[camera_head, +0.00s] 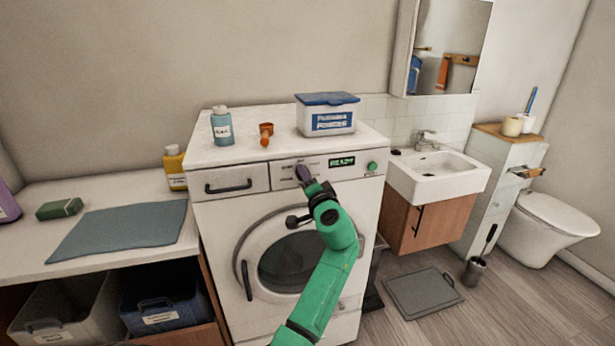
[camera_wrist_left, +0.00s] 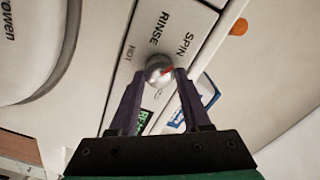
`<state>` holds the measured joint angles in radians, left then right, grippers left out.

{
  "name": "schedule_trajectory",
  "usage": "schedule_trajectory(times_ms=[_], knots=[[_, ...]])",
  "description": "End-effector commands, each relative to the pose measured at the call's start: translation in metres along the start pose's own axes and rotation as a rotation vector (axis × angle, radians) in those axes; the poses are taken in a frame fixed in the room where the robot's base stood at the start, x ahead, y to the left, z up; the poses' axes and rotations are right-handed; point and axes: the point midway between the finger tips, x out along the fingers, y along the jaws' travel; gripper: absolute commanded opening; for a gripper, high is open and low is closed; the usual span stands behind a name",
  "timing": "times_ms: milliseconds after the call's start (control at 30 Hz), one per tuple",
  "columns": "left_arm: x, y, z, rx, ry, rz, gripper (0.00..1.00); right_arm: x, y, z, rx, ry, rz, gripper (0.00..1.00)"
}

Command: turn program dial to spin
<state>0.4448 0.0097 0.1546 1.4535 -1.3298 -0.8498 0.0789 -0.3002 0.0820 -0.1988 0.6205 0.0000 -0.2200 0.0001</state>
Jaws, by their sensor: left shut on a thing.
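The washing machine (camera_head: 225,220) stands in the middle, with a control panel along its upper front. My left gripper (camera_head: 303,174) is at the panel and covers the dial in the head view. Its two dark fingers (camera_wrist_left: 159,75) are shut on the dial, one on each side. My right gripper is not in view.
The display (camera_head: 342,161) reads READY, with a green button (camera_head: 372,167) beside it. A detergent drawer (camera_head: 229,183) is left of the dial. A bottle (camera_head: 222,127), an orange scoop (camera_head: 265,134) and a powder box (camera_head: 327,118) stand on top. The round door (camera_head: 290,262) is below.

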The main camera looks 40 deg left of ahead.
Motion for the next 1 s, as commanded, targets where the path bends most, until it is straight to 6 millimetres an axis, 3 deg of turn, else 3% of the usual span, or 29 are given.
schedule_trajectory(times_ms=[667,700,767,1000], knots=[[0.0013,-0.0029,0.0011,0.077,-0.003,-0.007,0.0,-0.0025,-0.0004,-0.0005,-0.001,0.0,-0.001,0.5],[0.0013,-0.003,0.0011,0.077,-0.003,-0.007,0.55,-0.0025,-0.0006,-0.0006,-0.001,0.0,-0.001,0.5],[0.0012,-0.0029,0.001,0.076,-0.003,-0.006,0.78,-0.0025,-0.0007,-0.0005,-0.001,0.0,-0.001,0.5],[0.0005,-0.0015,0.0003,0.075,-0.001,-0.004,0.78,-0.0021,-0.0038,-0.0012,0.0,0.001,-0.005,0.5]])
